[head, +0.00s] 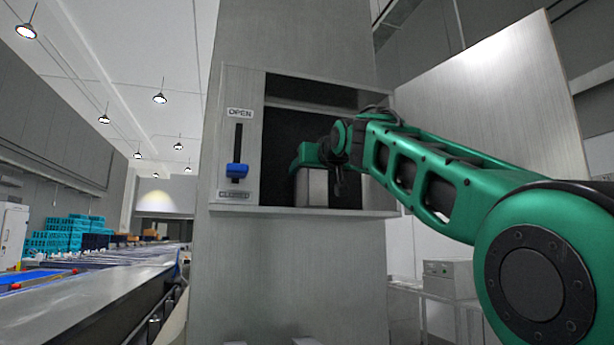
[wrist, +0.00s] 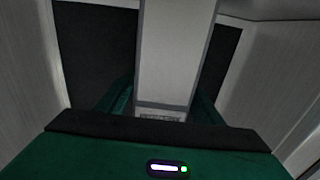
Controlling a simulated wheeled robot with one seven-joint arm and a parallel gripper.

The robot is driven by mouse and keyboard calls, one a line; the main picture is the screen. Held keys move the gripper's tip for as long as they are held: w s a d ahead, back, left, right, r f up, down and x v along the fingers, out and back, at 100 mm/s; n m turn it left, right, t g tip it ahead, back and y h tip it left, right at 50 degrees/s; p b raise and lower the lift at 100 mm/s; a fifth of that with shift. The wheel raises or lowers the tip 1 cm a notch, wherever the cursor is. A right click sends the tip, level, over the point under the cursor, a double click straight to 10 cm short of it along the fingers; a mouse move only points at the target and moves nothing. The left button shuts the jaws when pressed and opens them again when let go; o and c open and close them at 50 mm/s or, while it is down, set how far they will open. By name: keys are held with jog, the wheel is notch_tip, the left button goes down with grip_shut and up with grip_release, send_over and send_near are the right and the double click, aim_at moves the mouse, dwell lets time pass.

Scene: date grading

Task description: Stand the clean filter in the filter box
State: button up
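The filter box (head: 230,110) is an open cavity in a grey cabinet. The clean filter, a pale block with a grey edge (head: 312,187), is inside the cavity near its floor. In the wrist view the filter (wrist: 176,50) runs between the green fingers, which touch it on both sides. My gripper (wrist: 163,100) is shut on the filter; in the head view, my gripper (head: 318,162) reaches into the cavity from the right. I cannot tell whether the filter's bottom touches the floor. The far part of the filter is hidden.
The box's door (head: 490,110) is swung open to the right. A blue lever handle (head: 236,171) sits low in its slot, by the lower label, under "OPEN". A conveyor (head: 100,295) runs along the left. Dark free room shows on both sides of the filter.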

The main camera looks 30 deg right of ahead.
jog(key=v, duration=1.2)
jog(key=shift+r, duration=0.1)
dwell(0.4)
